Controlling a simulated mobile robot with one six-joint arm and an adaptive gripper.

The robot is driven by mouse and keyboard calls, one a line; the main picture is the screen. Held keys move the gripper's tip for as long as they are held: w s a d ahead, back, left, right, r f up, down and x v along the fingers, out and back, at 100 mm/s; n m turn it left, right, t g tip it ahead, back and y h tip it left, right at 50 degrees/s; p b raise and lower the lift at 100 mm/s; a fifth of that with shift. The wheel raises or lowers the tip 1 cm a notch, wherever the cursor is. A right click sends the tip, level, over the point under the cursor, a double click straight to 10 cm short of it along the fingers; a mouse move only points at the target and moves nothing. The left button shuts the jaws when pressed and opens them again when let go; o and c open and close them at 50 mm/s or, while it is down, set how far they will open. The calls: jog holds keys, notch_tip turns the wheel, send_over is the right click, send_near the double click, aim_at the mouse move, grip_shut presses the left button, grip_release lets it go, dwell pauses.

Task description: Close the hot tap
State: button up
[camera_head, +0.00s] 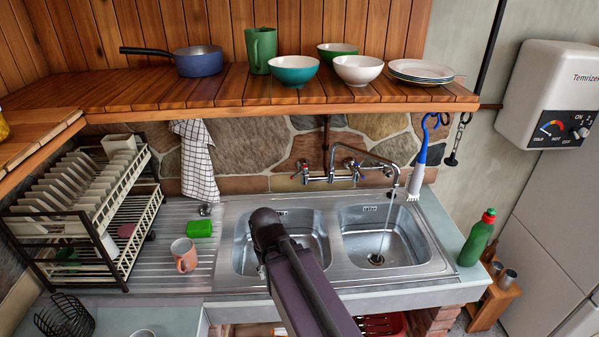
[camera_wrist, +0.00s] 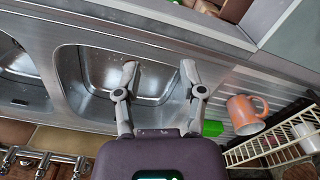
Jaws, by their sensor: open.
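The wall-mounted mixer tap (camera_head: 330,178) sits on the stone wall behind the sink, with a handle at each side. The left handle (camera_head: 304,170) shows a small red mark; the right handle (camera_head: 353,168) is near the curved spout (camera_head: 385,164). Water (camera_head: 387,215) runs from the spout into the right basin (camera_head: 412,248). In the wrist view part of the tap (camera_wrist: 45,160) shows at the lower left. My gripper (camera_wrist: 158,68) is open and empty over the other basin (camera_wrist: 100,68), apart from the tap. My arm hides the gripper in the head view.
A dish rack (camera_head: 85,210) stands at the left. An orange mug (camera_head: 184,256) and green sponge (camera_head: 199,229) are on the drainboard. A wooden shelf (camera_head: 240,102) with dishes overhangs the tap. A brush (camera_head: 420,165) hangs near the spout. A green bottle (camera_head: 477,240) stands at right.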

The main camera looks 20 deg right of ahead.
aim_at(303, 168)
jog(key=w+d+f+m+t+h+b, duration=0.25)
jog(key=w+d+m+h+b, duration=0.45)
jog(key=w+d, duration=0.5)
jog(key=w+r+m+t+h+b, duration=0.1)
jog(key=w+r+t+h+b, duration=0.2)
jog(key=w, duration=0.4)
jog(key=w+r+t+h+b, duration=0.3)
jog(key=w+t+h+b, duration=0.1)
jog(key=w, duration=0.4)
jog(key=shift+d+r+m+t+h, duration=0.2)
jog(key=shift+r+m+t+h, duration=0.15)
jog(key=shift+m+t+h, duration=0.1)
jog(key=shift+w+d, duration=0.1)
jog(key=x, duration=1.3)
jog(key=shift+w+d+f, duration=0.15)
jog(key=shift+w+d, duration=0.05)
jog(key=shift+c, duration=0.2)
